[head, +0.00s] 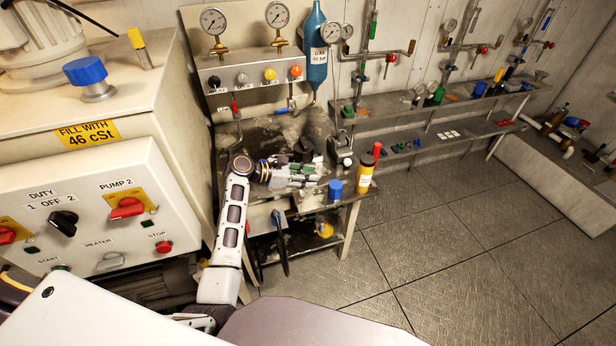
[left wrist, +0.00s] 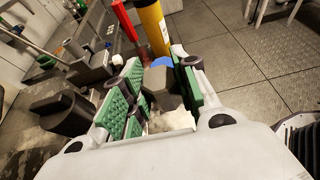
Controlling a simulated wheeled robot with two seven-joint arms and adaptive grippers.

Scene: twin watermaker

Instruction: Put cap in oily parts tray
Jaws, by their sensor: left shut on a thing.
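My left gripper (head: 312,182), with green finger pads, is over the dirty metal bench near its front right corner. In the left wrist view its fingers (left wrist: 160,95) are closed around a dark grey, block-like thing (left wrist: 158,86). The fingers hide much of it, and I cannot tell for sure that it is the cap. A blue cup-shaped thing (head: 335,189) stands at the bench corner, just beyond the fingertips; a patch of blue (left wrist: 162,62) shows behind the grey thing. I cannot make out the oily parts tray. My right gripper is not in view.
A yellow cylinder (head: 365,174) and a red-and-black thing (head: 377,150) stand at the bench's right edge. Dark fittings (head: 340,150) stand behind the gripper. A blue bottle (head: 317,60) and gauges are above the bench. The floor to the right is clear.

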